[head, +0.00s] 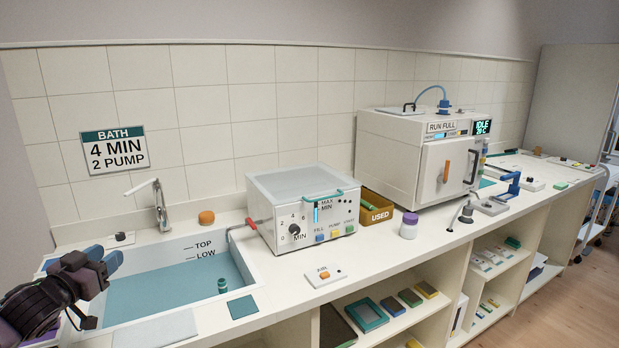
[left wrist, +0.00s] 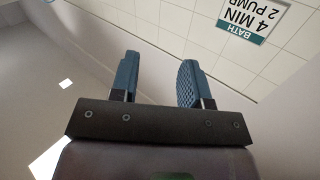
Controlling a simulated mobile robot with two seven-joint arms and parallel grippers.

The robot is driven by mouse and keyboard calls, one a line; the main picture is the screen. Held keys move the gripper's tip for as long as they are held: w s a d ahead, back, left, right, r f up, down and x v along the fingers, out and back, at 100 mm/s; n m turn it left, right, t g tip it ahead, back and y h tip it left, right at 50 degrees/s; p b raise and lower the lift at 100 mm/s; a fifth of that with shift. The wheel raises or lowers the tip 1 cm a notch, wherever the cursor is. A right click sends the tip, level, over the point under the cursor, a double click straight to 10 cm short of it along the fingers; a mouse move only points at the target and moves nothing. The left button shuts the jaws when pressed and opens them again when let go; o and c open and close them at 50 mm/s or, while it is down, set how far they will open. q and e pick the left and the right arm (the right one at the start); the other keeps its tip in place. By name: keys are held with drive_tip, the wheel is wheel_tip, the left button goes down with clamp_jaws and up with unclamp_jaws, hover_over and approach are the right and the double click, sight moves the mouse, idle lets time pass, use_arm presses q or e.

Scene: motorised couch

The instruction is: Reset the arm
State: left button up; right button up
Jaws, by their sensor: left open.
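My left gripper (head: 106,260) is at the left edge of the head view, raised over the left end of the sink. Its two blue fingers (left wrist: 158,80) show in the left wrist view, spread apart with nothing between them. The left wrist view looks past them at the wall and ceiling. My right gripper is in neither view.
A water-filled sink (head: 180,288) lies below and right of my left gripper, with a tap (head: 158,205) behind it. A bath unit (head: 305,208), a USED bin (head: 376,208) and a large steriliser-like box (head: 420,155) stand along the counter. Open shelves are below.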

use_arm(q)
drive_tip(key=s+d+f+m+g, duration=0.1)
drive_tip(key=s+d+f, duration=0.2)
drive_tip(key=f, duration=0.2)
drive_tip(key=s+d+f+m+y, duration=0.1)
drive_tip(key=s+d+f, duration=0.15)
drive_tip(key=f, duration=0.35)
drive_tip(key=s+d+f+m+g, duration=0.1)
drive_tip(key=s+d+f, duration=0.15)
drive_tip(key=f, duration=0.25)
drive_tip(key=s+d+f+n+g, duration=0.2)
drive_tip(key=s+d+f, duration=0.3)
drive_tip(key=s+f, duration=0.2)
drive_tip(key=s+d+f+n+g+y, duration=0.1)
drive_tip(key=s+d+f+n+g, duration=0.1)
drive_tip(key=s+d+f, duration=0.3)
drive_tip(key=s+f, duration=0.3)
drive_tip(key=s, duration=0.4)
drive_tip(key=shift+s+d+f+n, duration=0.2)
drive_tip(key=shift+n, duration=0.2)
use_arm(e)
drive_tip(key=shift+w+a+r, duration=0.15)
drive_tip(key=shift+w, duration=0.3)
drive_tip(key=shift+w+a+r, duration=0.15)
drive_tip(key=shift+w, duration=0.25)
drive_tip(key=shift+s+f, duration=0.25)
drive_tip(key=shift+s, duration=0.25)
